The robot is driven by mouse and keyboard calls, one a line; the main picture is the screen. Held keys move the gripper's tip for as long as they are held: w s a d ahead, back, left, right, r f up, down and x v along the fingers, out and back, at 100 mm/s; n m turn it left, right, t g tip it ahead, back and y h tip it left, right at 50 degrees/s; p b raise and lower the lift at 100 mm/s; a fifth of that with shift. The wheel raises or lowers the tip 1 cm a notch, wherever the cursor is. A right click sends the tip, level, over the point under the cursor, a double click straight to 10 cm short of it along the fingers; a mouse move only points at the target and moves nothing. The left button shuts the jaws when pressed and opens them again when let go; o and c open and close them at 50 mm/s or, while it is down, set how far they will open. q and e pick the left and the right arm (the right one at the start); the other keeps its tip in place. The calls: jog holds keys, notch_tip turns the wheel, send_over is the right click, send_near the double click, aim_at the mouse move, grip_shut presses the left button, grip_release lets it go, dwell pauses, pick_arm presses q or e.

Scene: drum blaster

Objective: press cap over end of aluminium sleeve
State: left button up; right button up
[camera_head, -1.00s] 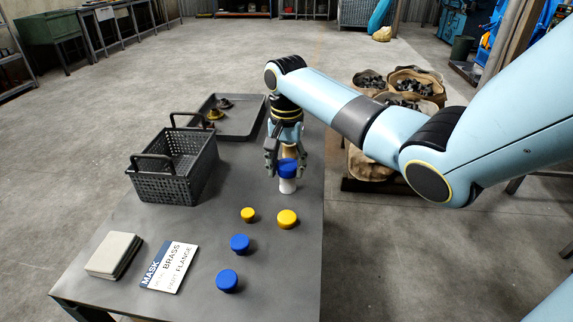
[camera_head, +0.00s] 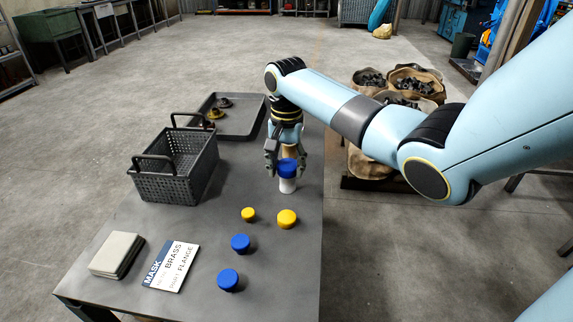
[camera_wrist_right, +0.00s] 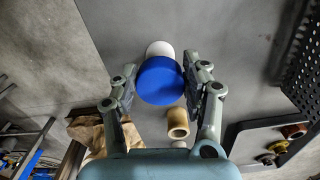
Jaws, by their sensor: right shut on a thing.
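My right gripper (camera_head: 286,163) points down at the table's far right part, with its fingers on either side of a blue cap (camera_head: 287,168). The cap also shows between the fingertips in the right wrist view (camera_wrist_right: 160,81). Directly below the cap in the head view is a short pale cylinder (camera_head: 287,185), which looks like the aluminium sleeve; in the wrist view its pale round edge (camera_wrist_right: 160,48) shows past the cap. I cannot tell whether cap and sleeve are fully seated. A tan hollow sleeve (camera_wrist_right: 178,122) stands close by in the wrist view. My left gripper is not in view.
Two blue caps (camera_head: 240,243) (camera_head: 228,280) and two yellow caps (camera_head: 248,214) (camera_head: 287,218) lie nearer on the table (camera_head: 200,225). A black basket (camera_head: 165,187), a dark tray (camera_head: 240,133) with small parts, a sign card (camera_head: 170,266) and grey pads (camera_head: 117,255) are leftward.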

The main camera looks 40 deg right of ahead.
jog(key=shift+f, duration=0.55)
dwell(0.4)
jog(key=shift+p, duration=0.55)
jog(key=shift+f, duration=0.4)
dwell(0.8)
jog(key=o, duration=1.5)
jog(key=shift+r, duration=0.1)
notch_tip(320, 180, up, 5)
jog(key=p, duration=0.6)
